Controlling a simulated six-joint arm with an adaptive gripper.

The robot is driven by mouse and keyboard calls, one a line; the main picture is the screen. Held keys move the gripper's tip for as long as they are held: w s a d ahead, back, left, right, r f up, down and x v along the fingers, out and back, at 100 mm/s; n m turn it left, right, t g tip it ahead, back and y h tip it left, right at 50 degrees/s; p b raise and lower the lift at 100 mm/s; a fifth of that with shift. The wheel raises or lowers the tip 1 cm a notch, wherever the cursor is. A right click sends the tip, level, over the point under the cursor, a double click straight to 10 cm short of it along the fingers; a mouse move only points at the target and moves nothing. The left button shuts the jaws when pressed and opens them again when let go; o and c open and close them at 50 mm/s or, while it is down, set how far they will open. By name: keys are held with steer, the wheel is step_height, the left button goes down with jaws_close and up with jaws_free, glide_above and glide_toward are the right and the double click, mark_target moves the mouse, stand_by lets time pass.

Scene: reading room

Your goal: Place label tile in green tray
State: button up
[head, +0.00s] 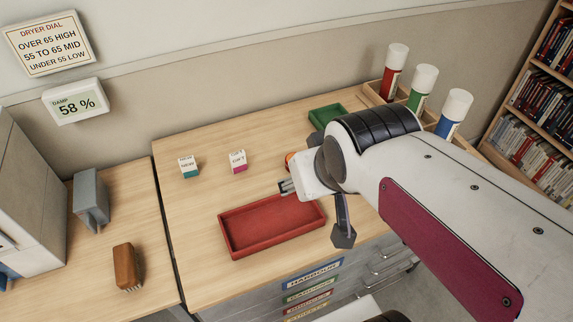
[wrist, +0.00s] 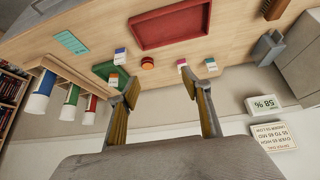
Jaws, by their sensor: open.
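Small white label tiles with coloured bases stand on the wooden desk. One has a teal base (head: 188,167) and one a magenta base (head: 238,161); their print is too small to read surely. The wrist view also shows a blue-topped tile (wrist: 120,56) beside the green tray, and a small white-and-orange piece (wrist: 113,80) at that tray, partly behind a finger. The green tray (head: 325,114) is at the back of the desk, partly hidden by my arm in the head view. My gripper (wrist: 161,90) is open and empty, above the desk.
A red tray (head: 225,233) lies at the desk's front, empty. A round orange-red object (wrist: 147,62) stands between the tiles. Capped red, green and blue cylinders (head: 393,75) stand in a wooden rack at the back right. A brush (head: 126,266) and grey block (head: 90,200) are left.

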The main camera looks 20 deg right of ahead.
steer(key=s+a+g, duration=0.1)
steer(key=s+a, duration=0.2)
steer(key=s, duration=0.3)
steer(key=shift+s+r+n+y, duration=0.25)
steer(key=shift+r+n+y, duration=0.1)
steer(key=shift+n+y, duration=0.05)
